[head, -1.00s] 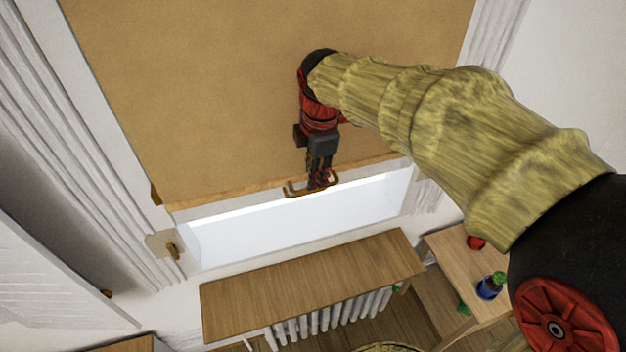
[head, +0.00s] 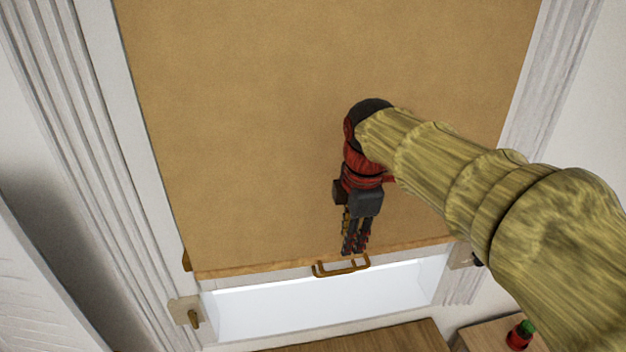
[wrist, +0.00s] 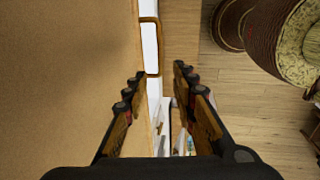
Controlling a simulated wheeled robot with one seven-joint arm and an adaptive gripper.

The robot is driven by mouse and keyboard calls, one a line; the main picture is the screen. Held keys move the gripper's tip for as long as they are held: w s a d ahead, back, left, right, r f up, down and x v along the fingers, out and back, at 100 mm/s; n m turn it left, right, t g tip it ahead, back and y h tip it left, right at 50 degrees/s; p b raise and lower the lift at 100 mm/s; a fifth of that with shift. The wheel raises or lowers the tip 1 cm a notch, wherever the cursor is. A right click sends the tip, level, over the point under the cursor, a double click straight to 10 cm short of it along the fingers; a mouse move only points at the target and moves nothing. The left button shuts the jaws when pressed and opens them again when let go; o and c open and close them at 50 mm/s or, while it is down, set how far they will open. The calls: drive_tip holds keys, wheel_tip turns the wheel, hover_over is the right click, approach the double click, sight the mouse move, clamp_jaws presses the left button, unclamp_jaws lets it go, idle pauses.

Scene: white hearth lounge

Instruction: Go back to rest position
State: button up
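A tan window blind (head: 300,130) hangs down over most of the window, with a bright strip of window (head: 330,295) below it. A brass-coloured handle (head: 341,265) is fixed at its lower edge. My gripper (head: 355,248) points down just above the handle, in front of the blind, and holds nothing. In the wrist view my gripper (wrist: 160,78) has its two fingers apart. There the handle (wrist: 151,45) shows beyond the fingertips, and the blind (wrist: 60,75) fills the left side close to one finger.
White window frames (head: 75,130) stand on both sides. A wooden top (head: 365,338) lies below the window, and a red item with a green top (head: 519,335) stands at the lower right. The wrist view shows a round brown seat (wrist: 265,35) on the wooden floor (wrist: 255,105).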

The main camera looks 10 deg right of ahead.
drive_tip(key=s+d+f+m+t+b, duration=0.1)
drive_tip(key=s+f+m+t+b, duration=0.2)
drive_tip(key=s+f+m+b, duration=0.8)
drive_tip(key=s+f+m, duration=0.6)
drive_tip(key=s+m, duration=0.1)
drive_tip(key=s, duration=0.1)
drive_tip(key=shift+s+f, duration=0.15)
drive_tip(key=shift+f, duration=0.05)
idle(1.2)
